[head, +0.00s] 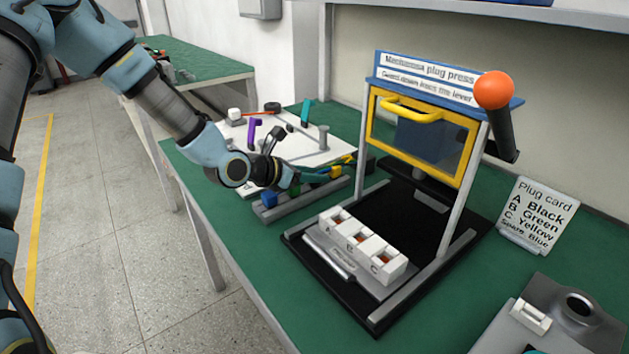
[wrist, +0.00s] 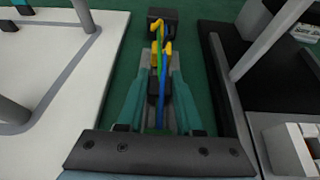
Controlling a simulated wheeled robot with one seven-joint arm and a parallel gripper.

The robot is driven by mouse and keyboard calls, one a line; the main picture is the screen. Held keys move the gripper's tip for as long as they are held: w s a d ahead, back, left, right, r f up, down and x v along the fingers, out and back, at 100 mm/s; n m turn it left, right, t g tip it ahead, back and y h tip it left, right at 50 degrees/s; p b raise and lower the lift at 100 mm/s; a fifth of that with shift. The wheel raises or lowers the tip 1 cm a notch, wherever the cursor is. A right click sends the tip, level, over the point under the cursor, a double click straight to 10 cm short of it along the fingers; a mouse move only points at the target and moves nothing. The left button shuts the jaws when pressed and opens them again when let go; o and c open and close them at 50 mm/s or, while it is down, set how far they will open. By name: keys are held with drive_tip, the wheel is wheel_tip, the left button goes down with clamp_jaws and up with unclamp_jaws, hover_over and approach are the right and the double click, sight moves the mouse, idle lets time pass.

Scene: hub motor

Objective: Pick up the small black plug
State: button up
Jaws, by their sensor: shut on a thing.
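My gripper (wrist: 160,88) is shut on the small black plug (wrist: 154,92), which shows as a dark piece between the teal fingertips in the wrist view. Blue, green and yellow wires run over and past it, covering part of it. In the head view my gripper (head: 296,178) is low over the plug rack (head: 284,210), beside the white board. The black plug is not clear there, behind the fingers and wires. A blue plug (head: 268,198) sits at the rack's near left end. I cannot tell whether the black plug is clear of the rack.
The plug press (head: 449,218) with its orange-knobbed lever (head: 494,90) stands right of the rack. Its white three-slot holder (head: 361,246) is at the front. The white board (head: 305,150) with upright pegs is behind my gripper. A plug card (head: 538,212) stands at right.

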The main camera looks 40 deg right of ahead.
clamp_jaws()
drive_tip(key=shift+r, duration=0.1)
wheel_tip(320, 180, up, 10)
drive_tip(key=shift+f+b, duration=0.1)
drive_tip(key=shift+b, duration=0.3)
